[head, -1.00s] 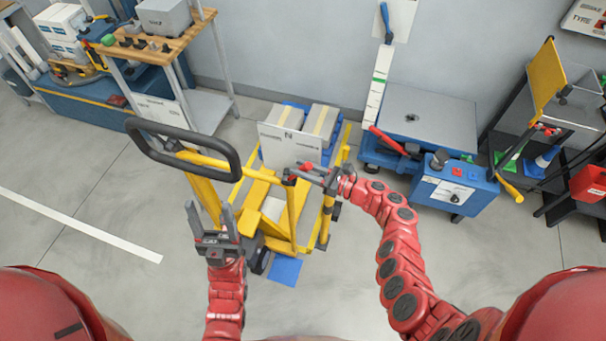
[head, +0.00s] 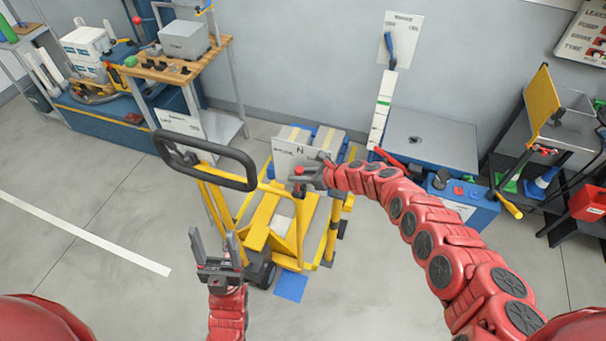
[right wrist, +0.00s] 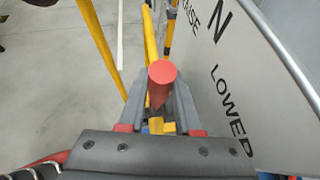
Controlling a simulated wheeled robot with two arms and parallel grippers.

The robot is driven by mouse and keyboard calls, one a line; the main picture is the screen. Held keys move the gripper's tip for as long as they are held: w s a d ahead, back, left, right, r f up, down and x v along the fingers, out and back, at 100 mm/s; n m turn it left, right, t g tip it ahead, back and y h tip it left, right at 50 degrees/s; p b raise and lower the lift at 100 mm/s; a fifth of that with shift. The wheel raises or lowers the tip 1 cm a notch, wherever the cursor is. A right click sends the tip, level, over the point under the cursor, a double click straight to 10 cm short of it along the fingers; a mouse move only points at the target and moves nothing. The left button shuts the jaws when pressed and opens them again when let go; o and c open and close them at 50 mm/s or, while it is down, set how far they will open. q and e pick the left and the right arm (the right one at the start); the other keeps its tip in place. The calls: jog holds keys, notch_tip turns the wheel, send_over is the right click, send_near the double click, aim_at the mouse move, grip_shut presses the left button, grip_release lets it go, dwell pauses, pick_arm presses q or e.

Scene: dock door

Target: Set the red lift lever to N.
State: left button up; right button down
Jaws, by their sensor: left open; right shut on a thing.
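The red lift lever shows its red knob (head: 298,171) in the head view, in front of the white plate (head: 290,155) on the yellow pallet truck (head: 262,215). In the head view the knob is just below the letter N. My right gripper (head: 306,177) is shut on the lever. In the right wrist view the red lever end (right wrist: 162,72) stands between the grey fingers (right wrist: 158,110), beside the plate (right wrist: 240,75) marked RAISE, N and LOWER. The lever's lower part is hidden. My left gripper (head: 214,245) is open and empty, left of the truck.
The truck's black loop handle (head: 205,160) rises left of my right gripper. A blue lift table (head: 435,140) with another red lever (head: 392,158) stands right of the truck. A wooden-topped bench (head: 175,65) is back left. The left floor is clear.

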jog(key=shift+w+a+r+h, duration=0.15)
jog(key=shift+a+h, duration=0.15)
jog(key=shift+a, duration=0.1)
jog(key=c, duration=0.9)
grip_release()
jog(key=shift+c, duration=0.2)
jog(key=shift+o, duration=0.2)
jog(key=shift+a, duration=0.1)
